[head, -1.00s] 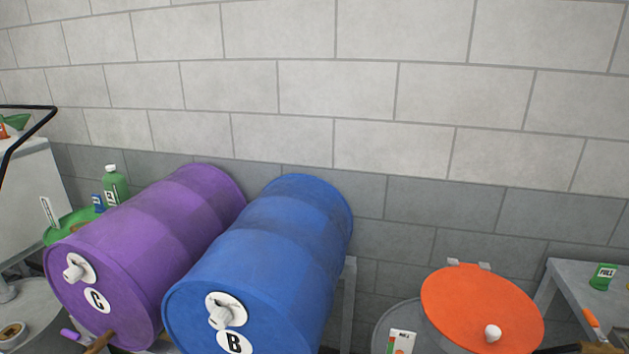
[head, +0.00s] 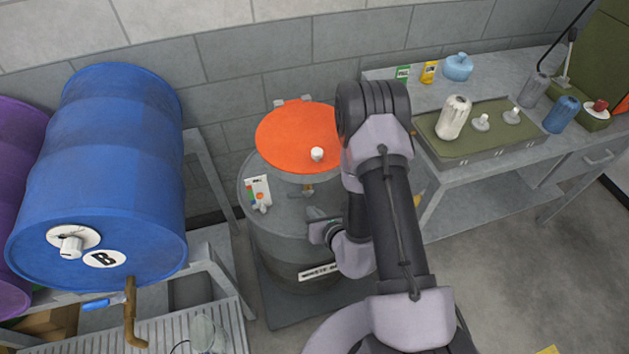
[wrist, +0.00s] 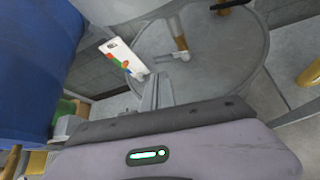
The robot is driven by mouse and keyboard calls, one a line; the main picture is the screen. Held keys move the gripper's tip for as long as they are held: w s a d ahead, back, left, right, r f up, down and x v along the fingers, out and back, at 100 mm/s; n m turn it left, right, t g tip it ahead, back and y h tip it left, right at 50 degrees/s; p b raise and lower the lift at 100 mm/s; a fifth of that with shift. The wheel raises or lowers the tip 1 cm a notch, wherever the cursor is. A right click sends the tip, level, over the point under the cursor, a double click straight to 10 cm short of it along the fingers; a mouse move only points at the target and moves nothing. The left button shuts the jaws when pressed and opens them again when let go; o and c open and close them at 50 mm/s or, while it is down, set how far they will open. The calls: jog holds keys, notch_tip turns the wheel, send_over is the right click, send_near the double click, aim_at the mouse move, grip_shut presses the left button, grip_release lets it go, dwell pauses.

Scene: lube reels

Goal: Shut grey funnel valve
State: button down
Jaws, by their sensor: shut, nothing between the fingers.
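My gripper (head: 312,216) is shut and empty, low over the grey drum top (head: 285,205). In the wrist view its fingers (wrist: 157,90) point toward a short brass pipe (wrist: 178,35) with a small pale lever (wrist: 178,57) at its lower end. The fingertips appear apart from the lever. In the head view the brass pipe (head: 307,189) shows just below the orange disc (head: 292,135). A pale grey body (wrist: 125,10), perhaps the funnel's underside, fills the top edge of the wrist view. I cannot tell whether the valve is open or shut.
A small white card (head: 257,190) stands on the drum, left of the pipe. A blue barrel (head: 115,170) with a brass tap (head: 130,300) lies on a rack at left. A workbench (head: 450,165) with a tray and bottles stands at right.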

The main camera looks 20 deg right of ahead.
aim_at(298, 196)
jog(key=b+x, duration=0.1)
jog(key=x, duration=0.3)
jog(key=b+x, duration=0.1)
jog(key=x, duration=0.3)
jog(key=d+f+b+x, duration=0.1)
jog(key=x, duration=0.4)
jog(key=shift+s+f+b, duration=0.1)
jog(key=shift+s+b, duration=0.1)
jog(key=shift+b, duration=0.1)
jog(key=shift+w+a+f, duration=0.1)
jog(key=shift+w+f, duration=0.1)
jog(key=shift+w, duration=0.25)
